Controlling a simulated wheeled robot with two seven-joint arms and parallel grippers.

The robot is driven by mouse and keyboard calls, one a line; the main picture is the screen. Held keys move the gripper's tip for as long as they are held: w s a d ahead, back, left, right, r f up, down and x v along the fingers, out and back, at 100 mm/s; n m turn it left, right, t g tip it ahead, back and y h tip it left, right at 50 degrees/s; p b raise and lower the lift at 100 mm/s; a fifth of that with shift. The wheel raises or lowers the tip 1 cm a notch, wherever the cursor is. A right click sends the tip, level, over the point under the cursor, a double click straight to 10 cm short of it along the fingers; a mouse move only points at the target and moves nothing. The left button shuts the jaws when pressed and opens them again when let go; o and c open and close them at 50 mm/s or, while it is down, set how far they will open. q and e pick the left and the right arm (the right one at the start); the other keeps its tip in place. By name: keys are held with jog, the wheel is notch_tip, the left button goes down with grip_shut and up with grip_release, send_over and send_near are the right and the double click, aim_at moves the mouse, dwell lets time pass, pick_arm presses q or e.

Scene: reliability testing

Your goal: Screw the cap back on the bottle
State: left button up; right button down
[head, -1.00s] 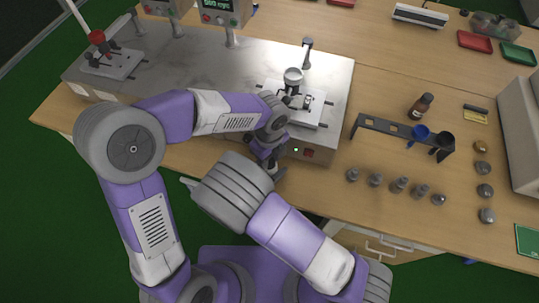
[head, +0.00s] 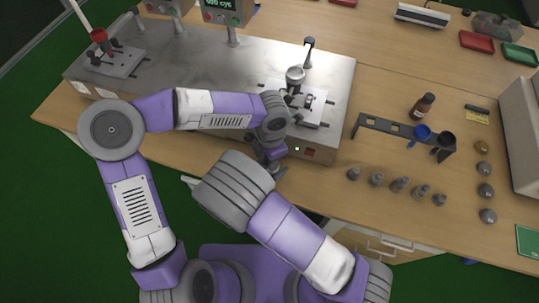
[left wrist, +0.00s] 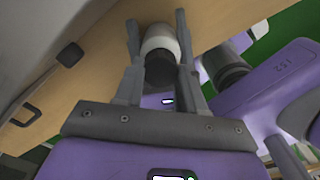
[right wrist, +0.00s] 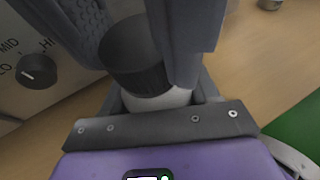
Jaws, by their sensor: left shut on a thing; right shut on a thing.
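A white bottle (right wrist: 160,100) with a dark ribbed cap (right wrist: 135,65) is between my two grippers; in the head view my arms hide it. My right gripper (right wrist: 160,92) is shut on the white body low down. My left gripper (left wrist: 158,45) has its fingers on either side of the cap, shut on it. In the left wrist view the dark cap (left wrist: 160,70) lies nearer the camera and the white bottle (left wrist: 160,38) beyond it. The cap sits at the bottle's top; whether its thread is engaged cannot be seen.
A metal test machine (head: 235,65) with a clamp fixture (head: 300,98) stands close behind my grippers. To the right are a dark rack (head: 395,132) with cups, a brown bottle (head: 423,106) and several small metal parts (head: 400,184).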

pick_arm(q)
jog(key=shift+s+f+m, duration=0.2)
jog(key=shift+s+m, duration=0.05)
jog(key=shift+m, duration=0.35)
jog(key=shift+w+r, duration=0.2)
jog(key=shift+r, duration=0.05)
jog(key=o, duration=1)
jog(key=shift+w, duration=0.1)
jog(key=shift+r, duration=0.15)
jog(key=shift+r, duration=2.2)
jog(key=shift+c, duration=0.5)
